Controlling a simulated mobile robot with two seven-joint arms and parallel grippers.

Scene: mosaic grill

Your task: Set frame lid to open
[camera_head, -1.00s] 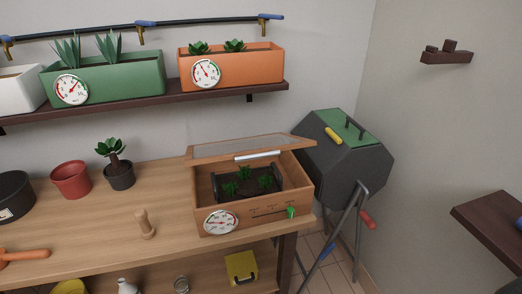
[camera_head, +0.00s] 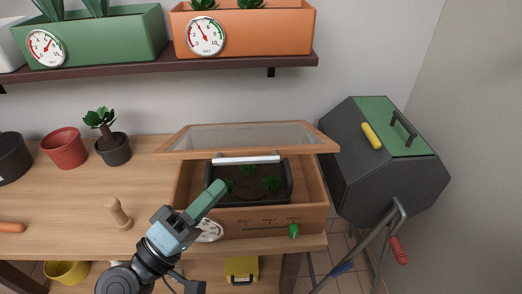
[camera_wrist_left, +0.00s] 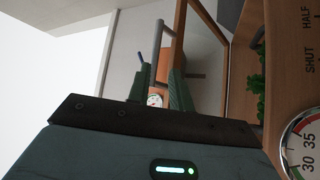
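The wooden frame (camera_head: 318,217) stands on the bench with a tray of green plants inside. Its glazed, wood-edged lid (camera_head: 245,135) is raised and tilted above the box, leaving a gap at the front. A pale handle bar (camera_head: 246,160) runs along the lid's front edge. My left gripper (camera_head: 214,192) is in front of the frame's left part, below the handle and covering part of the dial (camera_head: 209,231). In the left wrist view, its green fingers (camera_wrist_left: 160,82) are apart with nothing seen gripped; a grey bar (camera_wrist_left: 161,45) shows beyond them. My right gripper is out of view.
A green slider (camera_head: 294,231) sits on the frame's front. A dark grill with a green panel (camera_head: 410,135) stands at right. Pots (camera_head: 64,148) and a wooden dibber (camera_head: 118,213) are on the bench to the left. A shelf with planters (camera_head: 245,30) hangs above.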

